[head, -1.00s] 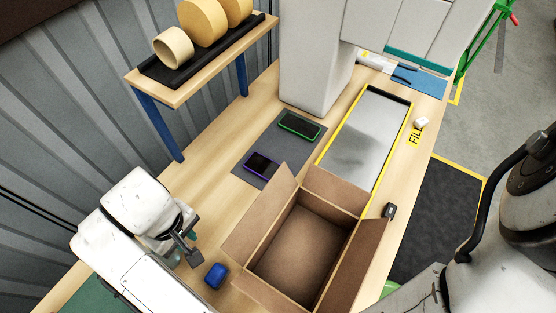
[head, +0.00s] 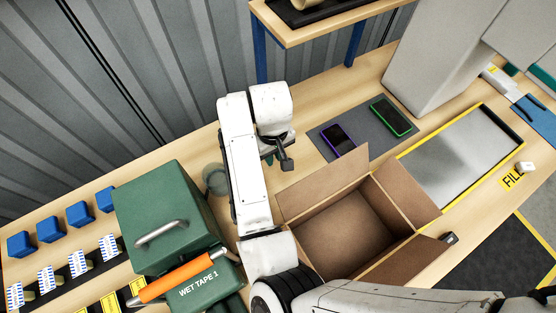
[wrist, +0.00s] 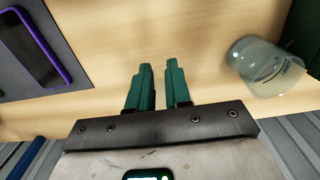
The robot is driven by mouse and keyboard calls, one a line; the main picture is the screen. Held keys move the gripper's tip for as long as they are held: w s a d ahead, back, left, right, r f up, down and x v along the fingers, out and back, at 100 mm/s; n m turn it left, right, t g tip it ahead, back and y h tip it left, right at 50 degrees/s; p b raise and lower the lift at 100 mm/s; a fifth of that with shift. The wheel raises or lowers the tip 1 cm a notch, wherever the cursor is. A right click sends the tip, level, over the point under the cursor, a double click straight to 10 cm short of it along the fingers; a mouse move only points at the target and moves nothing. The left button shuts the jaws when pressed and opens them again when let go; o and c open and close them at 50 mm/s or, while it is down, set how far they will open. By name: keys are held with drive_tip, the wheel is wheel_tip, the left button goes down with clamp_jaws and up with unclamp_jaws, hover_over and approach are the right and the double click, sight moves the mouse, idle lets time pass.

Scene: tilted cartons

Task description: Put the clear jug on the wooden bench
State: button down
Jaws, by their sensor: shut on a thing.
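The clear jug (head: 214,180) stands on the pale wooden bench (head: 196,148), left of my arm and behind the green case. It is see-through, and my arm hides part of it in the head view. In the wrist view the jug (wrist: 268,66) is to the right of my fingers, apart from them. My gripper (head: 283,160) is over the bench between the jug and the phones. In the wrist view the green fingers (wrist: 155,85) are close together; I cannot make out what is between them.
An open carton (head: 345,232) stands right of my arm. A green case (head: 165,210) with an orange roller stands at left, near blue blocks (head: 50,229). Two phones (head: 338,140) lie on a grey mat behind the carton. A raised wooden shelf (head: 318,28) stands at the back.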

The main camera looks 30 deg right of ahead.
drive_tip(key=shift+w+d+f+b, duration=0.15)
drive_tip(key=shift+d+f+b, duration=0.2)
drive_tip(key=shift+f, duration=0.15)
drive_tip(key=shift+w+d+f+b, duration=0.15)
drive_tip(key=shift+d+f+b, duration=0.15)
drive_tip(key=shift+f, duration=0.2)
drive_tip(key=f+b, duration=0.3)
drive_tip(key=b, duration=0.1)
drive_tip(key=shift+w+d+f, duration=0.1)
drive_tip(key=shift+d+f, duration=0.1)
drive_tip(key=shift+r, duration=0.1)
drive_tip(key=c, duration=1.5)
unclamp_jaws()
drive_tip(key=shift+f, duration=0.2)
drive_tip(key=o, duration=0.4)
drive_tip(key=shift+o, duration=0.2)
